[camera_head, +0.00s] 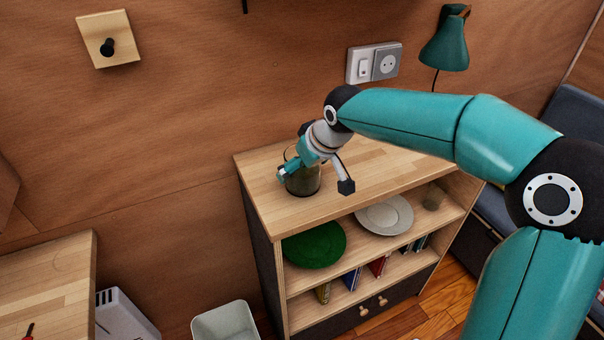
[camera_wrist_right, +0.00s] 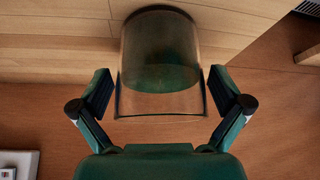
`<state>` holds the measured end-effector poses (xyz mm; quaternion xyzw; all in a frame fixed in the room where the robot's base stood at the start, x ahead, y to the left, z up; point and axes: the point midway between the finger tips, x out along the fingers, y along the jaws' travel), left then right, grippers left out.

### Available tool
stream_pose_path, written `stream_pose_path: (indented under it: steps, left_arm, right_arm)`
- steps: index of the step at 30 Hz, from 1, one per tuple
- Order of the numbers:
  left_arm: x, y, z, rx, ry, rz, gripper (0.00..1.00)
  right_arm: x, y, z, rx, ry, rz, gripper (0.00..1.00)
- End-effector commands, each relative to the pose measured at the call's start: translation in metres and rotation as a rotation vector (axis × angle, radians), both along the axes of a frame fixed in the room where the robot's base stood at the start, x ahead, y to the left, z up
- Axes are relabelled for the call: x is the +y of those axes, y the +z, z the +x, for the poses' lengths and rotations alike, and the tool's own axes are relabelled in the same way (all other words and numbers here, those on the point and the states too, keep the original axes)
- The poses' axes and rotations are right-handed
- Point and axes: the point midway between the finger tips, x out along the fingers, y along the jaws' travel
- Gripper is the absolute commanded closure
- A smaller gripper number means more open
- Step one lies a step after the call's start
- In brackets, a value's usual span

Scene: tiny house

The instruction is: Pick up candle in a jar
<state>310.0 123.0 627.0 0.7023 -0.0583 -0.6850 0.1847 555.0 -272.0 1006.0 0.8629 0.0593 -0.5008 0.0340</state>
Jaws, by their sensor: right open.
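The candle in a jar (camera_head: 303,181) stands on the wooden top of the shelf unit, near its left end. It is a dark, smoky glass jar. In the right wrist view the jar (camera_wrist_right: 160,62) is in the middle, with a dark greenish fill and a clear rim towards the gripper. My right gripper (camera_head: 314,180) is open at the jar, its fingers on either side of it. In the right wrist view the fingertips of the right gripper (camera_wrist_right: 160,90) flank the rim with small gaps. My left gripper is out of view.
The shelf unit (camera_head: 375,185) holds a green plate (camera_head: 314,245), a white plate (camera_head: 384,215), a small glass (camera_head: 432,199) and several books. Its top is bare right of the jar. The wooden wall (camera_head: 200,110) rises close behind. A pale bin (camera_head: 224,322) stands in front at left.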

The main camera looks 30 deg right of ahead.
Motion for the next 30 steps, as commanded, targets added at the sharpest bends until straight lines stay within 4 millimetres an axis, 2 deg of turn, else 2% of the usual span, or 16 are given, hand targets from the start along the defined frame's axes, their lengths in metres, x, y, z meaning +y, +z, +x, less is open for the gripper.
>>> stream_pose_path:
  steps: [8,21,22,30]
  left_arm:
    - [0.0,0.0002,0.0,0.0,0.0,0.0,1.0]
    - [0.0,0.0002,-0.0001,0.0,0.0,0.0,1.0]
    - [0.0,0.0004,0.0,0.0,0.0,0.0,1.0]
    - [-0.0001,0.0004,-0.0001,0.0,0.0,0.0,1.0]
  right_arm:
    - [0.0002,-0.004,0.0021,0.0,0.0,0.0,0.0]
    - [0.0001,-0.0035,0.0021,-0.001,0.001,0.0,0.72]
    - [0.0001,-0.0022,0.0026,-0.004,0.0,0.0,0.74]
    - [0.0002,-0.0012,0.0028,-0.005,0.0,-0.001,0.75]
